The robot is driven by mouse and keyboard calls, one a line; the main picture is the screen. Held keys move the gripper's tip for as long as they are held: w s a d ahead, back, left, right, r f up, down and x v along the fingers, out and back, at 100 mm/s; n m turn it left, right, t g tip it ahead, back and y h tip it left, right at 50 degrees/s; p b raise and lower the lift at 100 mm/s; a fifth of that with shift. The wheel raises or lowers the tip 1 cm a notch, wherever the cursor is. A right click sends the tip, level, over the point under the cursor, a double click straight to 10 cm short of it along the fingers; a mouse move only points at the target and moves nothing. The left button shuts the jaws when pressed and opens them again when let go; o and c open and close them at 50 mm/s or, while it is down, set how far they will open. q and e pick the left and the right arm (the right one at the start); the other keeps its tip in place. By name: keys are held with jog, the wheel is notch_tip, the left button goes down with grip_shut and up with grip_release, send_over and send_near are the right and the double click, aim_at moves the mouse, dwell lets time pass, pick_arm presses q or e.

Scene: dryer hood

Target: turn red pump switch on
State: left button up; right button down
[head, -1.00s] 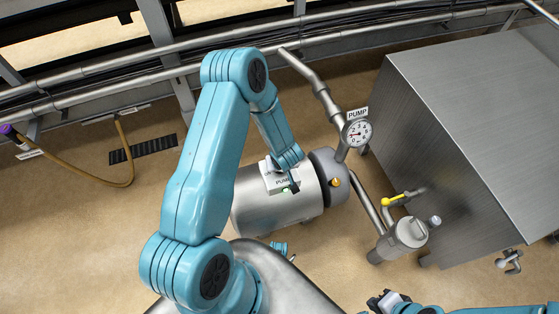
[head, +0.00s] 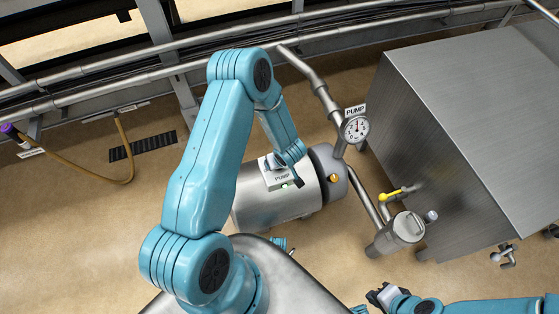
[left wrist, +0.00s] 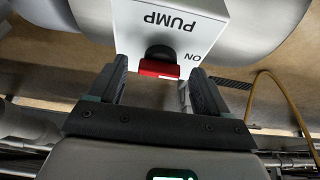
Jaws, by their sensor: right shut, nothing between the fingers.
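The white box labelled PUMP (head: 277,178) sits on top of the steel pump (head: 270,207). In the left wrist view its face (left wrist: 165,22) shows a black knob with a red switch (left wrist: 158,68), and an ON label beside it. My left gripper (head: 297,181) is at this box. In the left wrist view its fingers stand apart, one on each side of the red switch. Contact with the switch cannot be told. A green light shows on the box in the head view. My right gripper (head: 376,297) is shut and empty at the lower edge.
A round PUMP gauge (head: 355,128) stands on the pipe behind the pump. A yellow-handled valve (head: 391,195) and a steel canister (head: 400,232) are on the right, beside a large steel tank (head: 470,130). A brown hose (head: 125,150) hangs at left.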

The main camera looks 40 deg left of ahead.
pick_arm(q)
jog(key=p+v, duration=0.5)
jog(key=v, duration=1.1)
jog(key=shift+r, duration=0.15)
jog(key=shift+d, duration=0.1)
jog(key=s+d+f+m+g+h, duration=0.1)
jog(key=s+d+f+m+h, duration=0.25)
jog(key=s+d+m, duration=0.35)
jog(key=s+d+f+m+h, duration=0.2)
jog(key=s+d+m+h, duration=0.2)
jog(key=d, duration=0.6)
notch_tip(320, 180, up, 13)
jog(key=p, duration=1.3)
jog(key=shift+g, duration=0.3)
